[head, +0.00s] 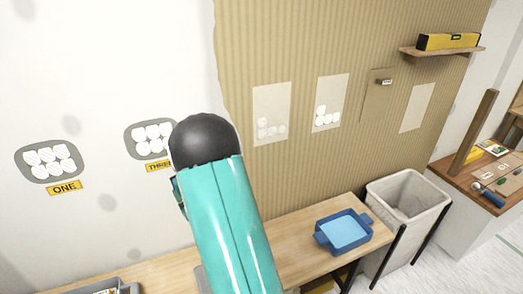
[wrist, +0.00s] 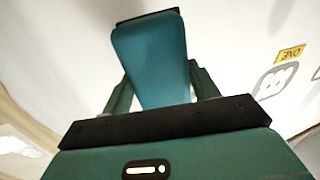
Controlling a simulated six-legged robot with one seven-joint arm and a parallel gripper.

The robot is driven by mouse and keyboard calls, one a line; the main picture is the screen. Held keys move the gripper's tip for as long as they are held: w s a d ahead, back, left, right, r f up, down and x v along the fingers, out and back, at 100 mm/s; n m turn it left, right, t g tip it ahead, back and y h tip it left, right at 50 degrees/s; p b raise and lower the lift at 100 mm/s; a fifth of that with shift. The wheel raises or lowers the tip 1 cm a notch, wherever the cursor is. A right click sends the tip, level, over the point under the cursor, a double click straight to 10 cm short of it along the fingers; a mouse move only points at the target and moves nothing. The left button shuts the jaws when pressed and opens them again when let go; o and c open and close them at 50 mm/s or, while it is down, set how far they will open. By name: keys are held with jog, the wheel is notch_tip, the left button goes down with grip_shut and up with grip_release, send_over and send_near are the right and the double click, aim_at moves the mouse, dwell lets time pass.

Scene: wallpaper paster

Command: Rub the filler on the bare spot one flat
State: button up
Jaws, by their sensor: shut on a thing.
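Bare spot one (head: 31,169) is a grey rounded patch on the white wall at the left of the head view. White lumps of filler (head: 48,160) lie on it in rows, above a yellow ONE label (head: 65,187). Part of the spot shows at the right edge of the wrist view (wrist: 262,84). My gripper (wrist: 158,98) is shut on a flat teal tool with a dark far edge (wrist: 150,50). Whether the tool touches the wall cannot be told. In the head view, my arm hides the gripper and tool.
Spot THREE (head: 131,141), also with white lumps, is partly behind my arm. A wooden bench (head: 290,225) runs below, with a blue tray (head: 344,232) on it. A bin (head: 408,200) stands right of it. A shelf (head: 440,51) holds a yellow level (head: 447,42).

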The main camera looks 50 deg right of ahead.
jog(key=s+d+r+m+g+h, duration=0.1)
jog(key=s+d+r+h, duration=0.1)
jog(key=s+d+r, duration=0.4)
jog(key=s+d+r+m+g+h, duration=0.1)
jog(key=s+d+r+h, duration=0.1)
jog(key=s+d+r, duration=0.5)
jog(key=s+d, duration=0.4)
jog(key=d, duration=0.1)
jog(key=shift+s, duration=0.15)
jog(key=x, duration=0.6)
jog(key=shift+w+d, duration=0.2)
jog(key=shift+d, duration=0.05)
jog(key=shift+x, duration=1.1)
dwell(0.7)
jog(key=shift+w+d+r, duration=0.1)
jog(key=shift+w+r, duration=0.05)
jog(key=shift+w, duration=0.1)
dwell(0.9)
jog(key=shift+s, duration=0.25)
dwell(1.8)
